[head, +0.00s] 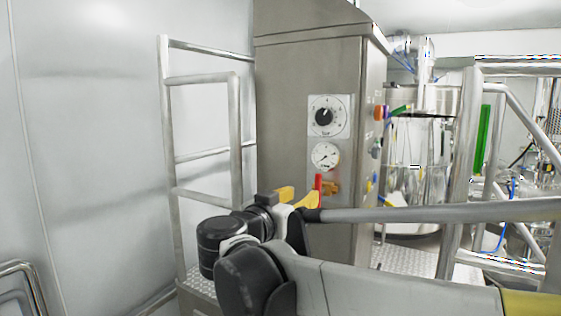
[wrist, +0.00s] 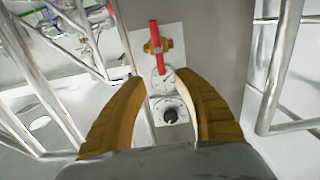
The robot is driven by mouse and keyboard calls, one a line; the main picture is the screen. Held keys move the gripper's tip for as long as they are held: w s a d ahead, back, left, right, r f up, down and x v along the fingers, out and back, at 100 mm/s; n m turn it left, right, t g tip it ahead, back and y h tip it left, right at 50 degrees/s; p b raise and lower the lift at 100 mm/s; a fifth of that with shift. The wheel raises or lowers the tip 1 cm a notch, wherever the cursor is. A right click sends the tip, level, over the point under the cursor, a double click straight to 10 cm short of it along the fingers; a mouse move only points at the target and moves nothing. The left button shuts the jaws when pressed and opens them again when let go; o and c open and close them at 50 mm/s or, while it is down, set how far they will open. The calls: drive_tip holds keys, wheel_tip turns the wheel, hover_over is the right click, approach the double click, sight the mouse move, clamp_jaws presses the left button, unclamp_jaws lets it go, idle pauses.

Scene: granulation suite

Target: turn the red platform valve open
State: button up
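The red valve handle (head: 318,182) sits on a brass valve body (head: 332,188) low on the front of a steel cabinet, below a round gauge. In the wrist view, the red handle (wrist: 160,48) is a long straight bar crossing the brass body (wrist: 167,45), with one end over the gauge's edge. My gripper (wrist: 160,77) has its two yellow-brown fingers spread, with nothing between them. The handle lies beyond the fingertips, roughly in line with the gap. In the head view, my gripper (head: 302,196) is just left of and below the handle; any contact cannot be told.
The steel cabinet (head: 285,120) carries a black dial (head: 324,116) and a white gauge (head: 325,156). A metal railing (head: 235,125) stands at left. Another handrail (head: 430,212) crosses close by my arm at right. Tanks and pipes stand behind it.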

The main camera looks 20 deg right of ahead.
sight(317, 182)
drive_tip(key=x, duration=0.3)
drive_tip(key=p+x, duration=0.1)
drive_tip(key=x, duration=0.3)
drive_tip(key=p+x, duration=0.1)
drive_tip(key=x, duration=0.3)
drive_tip(key=shift+r, duration=0.3)
clamp_jaws()
